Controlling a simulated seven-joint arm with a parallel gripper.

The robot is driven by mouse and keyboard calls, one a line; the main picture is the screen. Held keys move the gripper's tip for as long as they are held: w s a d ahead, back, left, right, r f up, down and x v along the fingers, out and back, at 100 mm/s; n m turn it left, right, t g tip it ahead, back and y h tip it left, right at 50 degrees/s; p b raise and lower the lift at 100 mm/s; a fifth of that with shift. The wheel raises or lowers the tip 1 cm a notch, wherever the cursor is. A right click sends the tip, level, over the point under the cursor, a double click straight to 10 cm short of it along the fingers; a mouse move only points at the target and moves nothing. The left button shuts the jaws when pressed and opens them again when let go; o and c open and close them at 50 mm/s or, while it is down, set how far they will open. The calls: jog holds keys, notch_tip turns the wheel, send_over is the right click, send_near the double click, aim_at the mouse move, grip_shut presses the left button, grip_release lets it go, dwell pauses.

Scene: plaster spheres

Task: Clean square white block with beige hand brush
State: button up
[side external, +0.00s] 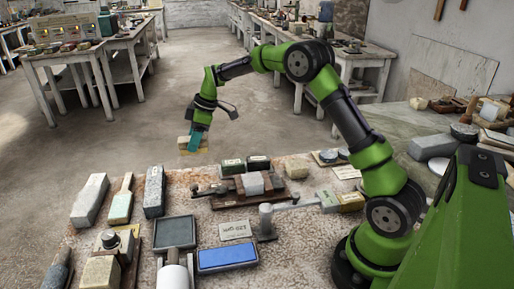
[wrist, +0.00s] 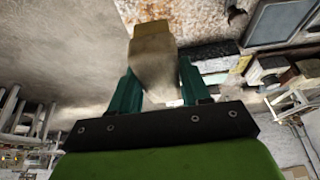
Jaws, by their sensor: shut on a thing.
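My gripper (side external: 196,139) hangs in the air beyond the far left part of the table, with teal fingers. It is shut on a beige hand brush (side external: 184,141), which has a yellowish strip along its lower side. In the wrist view the brush (wrist: 153,60) sits between the two fingers (wrist: 158,78), its yellowish end pointing away from me. A small white block (side external: 252,184) rests on a dark reddish-brown board near the table's middle, apart from the gripper and to its lower right. I cannot tell the block in the wrist view.
The speckled tabletop (side external: 290,235) holds grey and pale long blocks (side external: 90,200) at left, a blue pad (side external: 228,257) in front and two dark green boxes (side external: 258,163) behind the white block. A metal-headed tool (side external: 266,222) lies right of centre. Air around the gripper is clear.

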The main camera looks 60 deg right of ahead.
aim_at(206, 135)
jog(key=shift+d+r, duration=0.3)
jog(key=shift+m, duration=0.4)
jog(key=s+d+r, duration=0.2)
jog(key=r, duration=0.1)
jog(key=shift+d+r, duration=0.15)
jog(key=shift+d, duration=0.05)
jog(key=s+d+r, duration=0.2)
jog(key=s, duration=1)
jog(key=shift+n, duration=0.4)
jog(key=shift+s+a+f, duration=0.2)
jog(key=shift+s+f, duration=0.9)
jog(key=shift+f, duration=0.55)
jog(key=shift+s+a+f, duration=0.25)
jog(key=shift+s+f, duration=0.9)
jog(key=shift+f, duration=0.55)
jog(key=shift+s+a+f, duration=0.2)
jog(key=shift+s+f, duration=0.9)
jog(key=shift+f, duration=0.55)
jog(key=shift+f, duration=0.4)
jog(key=shift+a, duration=0.1)
